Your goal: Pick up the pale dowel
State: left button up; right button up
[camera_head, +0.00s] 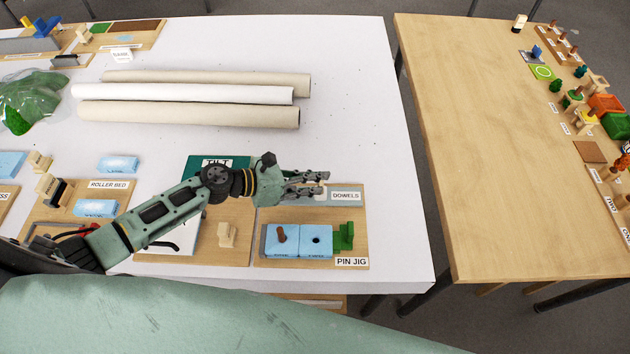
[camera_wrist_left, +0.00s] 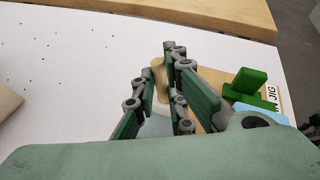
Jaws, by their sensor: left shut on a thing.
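My left gripper (camera_head: 318,184) reaches in from the left over the back of the pin jig board, beside the DOWELS label. It is shut on the pale dowel, which shows as a tan piece (camera_wrist_left: 158,72) between the fingers (camera_wrist_left: 160,92) in the left wrist view. The fingers hide much of the dowel, and I cannot tell whether it still touches the board. A brown dowel (camera_head: 281,233) stands in the left blue block of the pin jig (camera_head: 282,246). The right blue block (camera_head: 316,243) has an open hole. My right gripper is not in view.
A green piece (camera_head: 344,236) stands right of the blue blocks. A small wooden piece (camera_head: 227,235) is on the board to the left. Three long rolls (camera_head: 190,94) lie farther back. A wooden table (camera_head: 500,150) stands right, across a gap. White tabletop right of the jig is clear.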

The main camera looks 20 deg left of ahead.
pick_arm(q)
jog(key=s+d+r+p, duration=0.3)
jog(key=d+r+p, duration=0.5)
jog(key=d+r, duration=0.2)
jog(key=shift+d+r+p, duration=0.3)
jog(key=shift+d, duration=0.3)
jog(key=shift+s+r+p, duration=0.1)
jog(key=shift+r+p, duration=0.35)
jog(key=shift+p, duration=0.15)
